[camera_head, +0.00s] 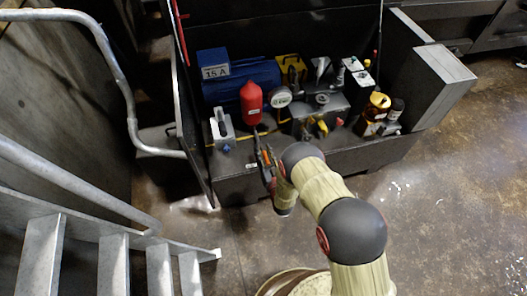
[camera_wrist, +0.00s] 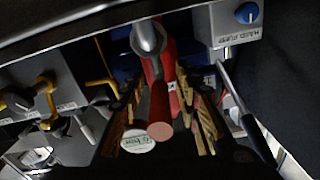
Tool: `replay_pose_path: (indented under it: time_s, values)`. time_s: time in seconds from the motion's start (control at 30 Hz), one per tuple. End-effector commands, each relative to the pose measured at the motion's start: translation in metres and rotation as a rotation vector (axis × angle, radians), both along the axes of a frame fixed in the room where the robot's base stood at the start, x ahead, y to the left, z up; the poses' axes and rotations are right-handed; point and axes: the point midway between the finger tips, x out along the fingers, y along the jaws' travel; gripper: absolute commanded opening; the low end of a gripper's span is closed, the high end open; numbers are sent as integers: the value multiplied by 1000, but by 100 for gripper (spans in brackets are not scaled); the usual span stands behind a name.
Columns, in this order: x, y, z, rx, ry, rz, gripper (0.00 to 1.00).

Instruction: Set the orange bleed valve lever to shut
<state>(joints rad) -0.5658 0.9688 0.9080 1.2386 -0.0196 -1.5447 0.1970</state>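The bleed valve lever (camera_wrist: 160,131) looks like a dull orange-red bar with a round end facing the wrist camera. A bit of orange at my fingers in the head view (camera_head: 266,157) appears to be the same lever. My gripper (camera_head: 264,153) is at the front of the unit, just below the red cylinder (camera_head: 251,103). In the wrist view my gripper (camera_wrist: 163,118) is open, with one finger on each side of the lever and gaps between. The red cylinder (camera_wrist: 168,50) is behind the lever there. The lever's pivot is hidden.
A grey hand pump box (camera_head: 222,127) with a blue knob is left of the cylinder. A blue motor (camera_head: 252,78), a gauge (camera_head: 280,97) and a grey valve block (camera_head: 318,112) with yellow handles are close by.

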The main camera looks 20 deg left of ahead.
Motion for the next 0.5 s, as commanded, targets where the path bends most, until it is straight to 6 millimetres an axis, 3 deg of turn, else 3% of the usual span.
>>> replay_pose_path:
  time_s: [0.5]
  values:
    - [0,0,0,0,0,0,7]
